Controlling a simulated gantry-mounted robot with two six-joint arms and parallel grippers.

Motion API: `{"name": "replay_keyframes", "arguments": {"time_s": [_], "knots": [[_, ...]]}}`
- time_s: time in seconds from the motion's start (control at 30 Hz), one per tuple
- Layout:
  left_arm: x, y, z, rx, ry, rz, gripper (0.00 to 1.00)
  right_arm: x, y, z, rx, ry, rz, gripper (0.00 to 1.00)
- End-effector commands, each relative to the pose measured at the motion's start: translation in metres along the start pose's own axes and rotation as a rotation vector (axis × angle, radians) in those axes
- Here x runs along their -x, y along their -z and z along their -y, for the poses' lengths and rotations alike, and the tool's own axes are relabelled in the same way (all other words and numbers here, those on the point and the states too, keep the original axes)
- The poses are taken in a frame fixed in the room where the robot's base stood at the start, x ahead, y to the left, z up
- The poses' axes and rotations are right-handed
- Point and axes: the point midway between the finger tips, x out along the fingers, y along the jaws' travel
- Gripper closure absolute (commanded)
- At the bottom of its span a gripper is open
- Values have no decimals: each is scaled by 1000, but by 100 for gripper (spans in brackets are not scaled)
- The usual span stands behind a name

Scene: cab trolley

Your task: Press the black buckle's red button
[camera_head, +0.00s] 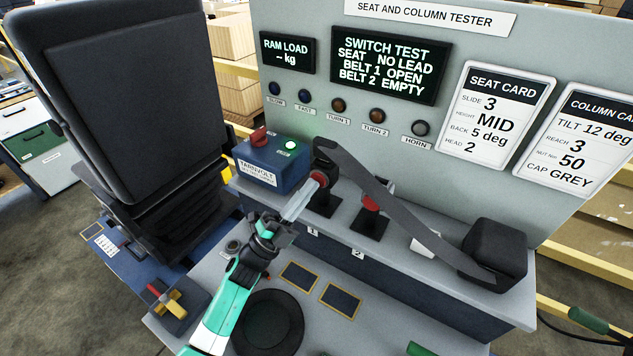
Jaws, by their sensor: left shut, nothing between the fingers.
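A black buckle (322,196) stands on the grey ledge at position 1, with its red button (318,179) facing the front left. A dark belt strap (385,208) runs from its top down to a black block (496,250) at the right. My left gripper (291,212) is shut and empty, with its pale fingers pointing up right, their tips at or very close to the red button. I cannot tell whether they touch it. A second black buckle (369,222) with a red top stands to the right. My right gripper is not in view.
A blue box (272,166) with a lit green button and a red switch stands behind my left gripper. A black seat (125,110) rises at the left. The display (390,65) reads "BELT 1 OPEN" and "BELT 2 EMPTY". A white block (424,243) sits under the strap.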

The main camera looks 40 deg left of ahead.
Motion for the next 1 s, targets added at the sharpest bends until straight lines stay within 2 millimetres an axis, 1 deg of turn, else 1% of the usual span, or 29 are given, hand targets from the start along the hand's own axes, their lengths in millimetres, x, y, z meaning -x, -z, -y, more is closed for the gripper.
{"name": "replay_keyframes", "arguments": {"time_s": [0.27,0.6,1.0], "knots": [[-2,-2,-2,0,0,0,100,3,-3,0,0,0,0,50],[-2,-2,-1,0,0,1,100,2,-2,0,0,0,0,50],[10,8,8,0,0,1,100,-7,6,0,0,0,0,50]]}}
